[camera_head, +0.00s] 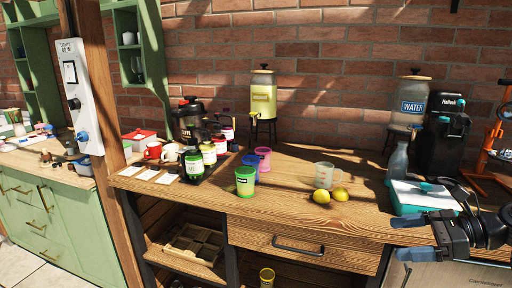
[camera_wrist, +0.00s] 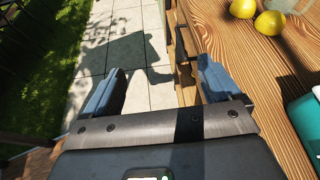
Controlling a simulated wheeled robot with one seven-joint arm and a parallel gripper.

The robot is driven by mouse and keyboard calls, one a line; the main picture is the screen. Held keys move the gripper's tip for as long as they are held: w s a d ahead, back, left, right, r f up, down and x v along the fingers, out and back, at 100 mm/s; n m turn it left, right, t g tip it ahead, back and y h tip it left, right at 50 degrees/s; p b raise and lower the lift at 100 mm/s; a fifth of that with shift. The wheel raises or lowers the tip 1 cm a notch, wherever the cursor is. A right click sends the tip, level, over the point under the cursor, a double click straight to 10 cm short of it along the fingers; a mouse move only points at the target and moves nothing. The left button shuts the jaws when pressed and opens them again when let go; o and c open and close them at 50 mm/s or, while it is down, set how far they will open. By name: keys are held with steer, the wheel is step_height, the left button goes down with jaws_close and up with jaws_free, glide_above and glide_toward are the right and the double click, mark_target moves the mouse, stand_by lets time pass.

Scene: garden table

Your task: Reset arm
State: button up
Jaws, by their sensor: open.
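My gripper (camera_head: 408,237) is at the right of the head view, in front of the table's front edge. In the wrist view my gripper (camera_wrist: 158,88) shows two blue-grey fingers spread apart with nothing between them. Below and beyond the fingers are pale paving slabs (camera_wrist: 125,55). The wooden table (camera_head: 290,200) lies to the right in the wrist view, and its edge runs close to the right finger.
Two lemons (camera_head: 330,195) and a clear measuring jug (camera_head: 324,175) stand mid-table. Green (camera_head: 245,181), blue and pink cups stand left of them. A teal-edged white box (camera_head: 425,196) and a grey bottle (camera_head: 397,162) are near my gripper. The front middle tabletop is clear.

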steer(key=s+a+f+n+t+h, duration=0.1)
steer(key=s+a+f+t+h, duration=0.1)
steer(key=s+a+f, duration=0.35)
steer(key=s+a+f+t+h, duration=0.2)
steer(key=a+f, duration=0.4)
steer(key=f, duration=0.5)
steer(key=s+a+f+n+t+h, duration=0.1)
steer(key=s+a+f+n+h, duration=0.15)
steer(key=s, duration=0.45)
steer(key=s+a+f+n+h, duration=0.1)
steer(key=s+f+n+h, duration=0.1)
steer(key=s+f, duration=0.35)
steer(key=s+d+r+n+t+h, duration=0.1)
steer(key=s+r+n+h, duration=0.15)
steer(key=s, duration=0.55)
steer(key=s+d+r+n+t+h, duration=0.1)
steer(key=s+r+n, duration=0.2)
steer(key=s, duration=0.6)
steer(key=s+r+n+t, duration=0.1)
steer(key=s+r+n, duration=0.4)
steer(key=r, duration=0.2)
steer(key=s+d+r+n+t, duration=0.1)
steer(key=s+r+n, duration=0.3)
steer(key=r, duration=0.4)
steer(key=shift+s+d+r+n+t, duration=0.2)
steer(key=shift+s+n+t, duration=0.15)
steer(key=shift+s, duration=0.35)
